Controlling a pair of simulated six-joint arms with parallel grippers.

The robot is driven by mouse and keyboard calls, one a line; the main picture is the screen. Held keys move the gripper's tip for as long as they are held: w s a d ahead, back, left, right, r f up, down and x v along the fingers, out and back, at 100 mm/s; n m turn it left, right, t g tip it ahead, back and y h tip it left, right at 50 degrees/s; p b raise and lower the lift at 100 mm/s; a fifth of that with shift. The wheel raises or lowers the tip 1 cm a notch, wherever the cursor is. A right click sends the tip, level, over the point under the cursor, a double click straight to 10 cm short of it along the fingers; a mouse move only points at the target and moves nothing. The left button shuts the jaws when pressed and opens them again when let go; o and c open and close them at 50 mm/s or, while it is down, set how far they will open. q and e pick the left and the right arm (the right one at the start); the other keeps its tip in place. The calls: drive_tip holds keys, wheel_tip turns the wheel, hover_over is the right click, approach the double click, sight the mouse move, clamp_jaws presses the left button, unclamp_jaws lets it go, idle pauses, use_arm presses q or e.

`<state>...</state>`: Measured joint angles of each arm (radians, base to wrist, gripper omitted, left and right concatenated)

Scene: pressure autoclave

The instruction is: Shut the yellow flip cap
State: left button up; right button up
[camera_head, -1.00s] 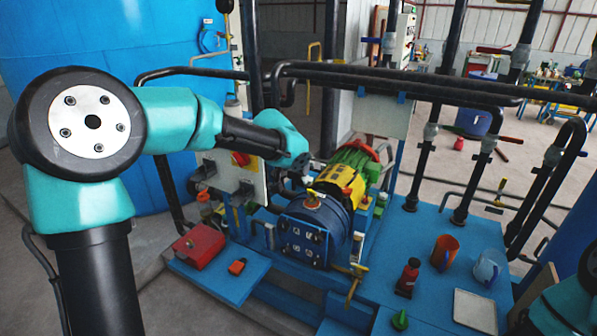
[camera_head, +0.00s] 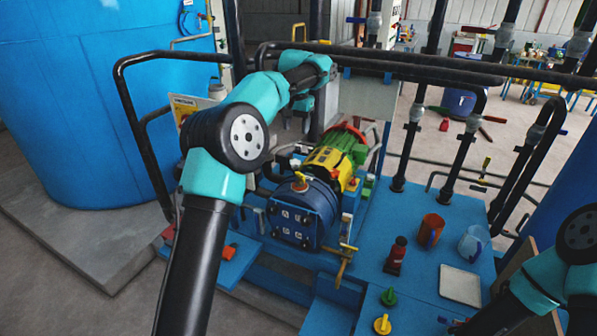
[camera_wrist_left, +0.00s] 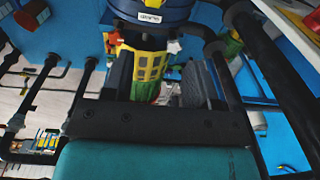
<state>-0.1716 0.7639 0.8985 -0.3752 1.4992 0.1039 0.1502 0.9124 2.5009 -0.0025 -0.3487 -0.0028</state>
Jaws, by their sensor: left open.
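A small yellow cap (camera_head: 300,181) stands raised on top of the round blue machine body (camera_head: 304,213) in the head view. At this size I cannot tell its exact angle. My left gripper (camera_head: 304,122) hangs above and behind the cap, apart from it. In the left wrist view the jaws of my left gripper (camera_wrist_left: 158,85) are spread with nothing held. The yellow and green motor (camera_wrist_left: 146,66) shows beyond them, and the blue body (camera_wrist_left: 152,12) is at the top edge. My right gripper is out of view.
Black pipes (camera_head: 420,68) run across behind the machine. A red bottle (camera_head: 396,256), an orange mug (camera_head: 430,231), a clear mug (camera_head: 474,243) and a white tray (camera_head: 460,285) sit on the blue deck at right. A brass valve handle (camera_head: 345,263) juts out in front.

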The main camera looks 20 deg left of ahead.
use_arm(q)
drive_tip(key=shift+d+r+g, duration=0.1)
drive_tip(key=shift+d+g, duration=0.2)
drive_tip(key=shift+d, duration=0.05)
wheel_tip(320, 180, down, 18)
drive_tip(key=shift+r, duration=0.25)
idle(0.6)
drive_tip(key=c, duration=0.8)
drive_tip(key=shift+c, duration=0.3)
